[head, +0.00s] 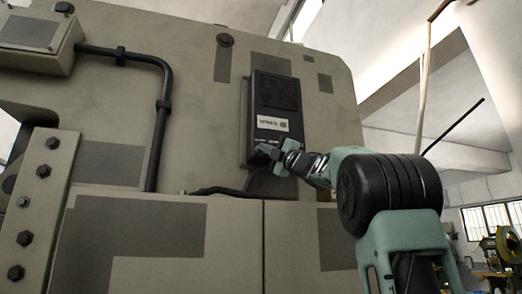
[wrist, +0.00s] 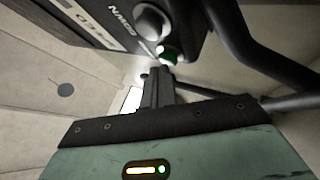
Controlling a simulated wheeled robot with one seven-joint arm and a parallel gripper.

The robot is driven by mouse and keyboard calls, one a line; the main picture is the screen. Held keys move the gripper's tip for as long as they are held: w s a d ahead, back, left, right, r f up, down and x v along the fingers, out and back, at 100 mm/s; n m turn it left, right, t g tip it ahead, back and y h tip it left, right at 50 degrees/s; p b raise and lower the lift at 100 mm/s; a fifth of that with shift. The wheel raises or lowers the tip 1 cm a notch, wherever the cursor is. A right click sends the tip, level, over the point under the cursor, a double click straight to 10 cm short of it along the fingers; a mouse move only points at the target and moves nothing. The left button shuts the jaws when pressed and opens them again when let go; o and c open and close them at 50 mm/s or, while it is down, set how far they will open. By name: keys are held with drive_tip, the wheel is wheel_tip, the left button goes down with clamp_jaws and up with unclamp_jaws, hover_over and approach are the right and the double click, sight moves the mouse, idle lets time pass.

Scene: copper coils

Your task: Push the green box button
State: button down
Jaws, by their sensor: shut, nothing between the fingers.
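A black control box (head: 274,95) with a white label is fixed to the large beige machine in the head view. Its lower end, with a grey knob (wrist: 152,22) and a green button (wrist: 170,57), shows at the top of the wrist view. My gripper (head: 266,150) is at the box's lower part and hides the green button in the head view. In the wrist view, my gripper (wrist: 158,72) has its fingers shut and empty, with the tips just below the green button. I cannot tell whether they touch it.
The beige machine (head: 110,215) fills the left and middle of the head view. A black cable (head: 155,140) runs down its face, and another thick dark cable (wrist: 245,60) passes right of the box in the wrist view. Open room shows at the right.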

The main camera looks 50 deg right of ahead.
drive_tip(key=shift+w+d, duration=0.1)
drive_tip(key=shift+w, duration=0.15)
drive_tip(key=shift+s, duration=0.1)
idle(0.5)
drive_tip(key=shift+s+a+b, duration=0.4)
drive_tip(key=shift+s+a, duration=0.05)
drive_tip(key=shift+s, duration=0.2)
drive_tip(key=shift+s+a+b, duration=0.35)
drive_tip(key=shift+s+a, duration=0.1)
drive_tip(key=shift+s, duration=0.25)
drive_tip(key=shift+s+a+b, duration=0.4)
drive_tip(key=shift+s, duration=0.35)
drive_tip(key=shift+s+a+b, duration=0.35)
drive_tip(key=shift+s+a, duration=0.1)
drive_tip(key=shift+s, duration=0.25)
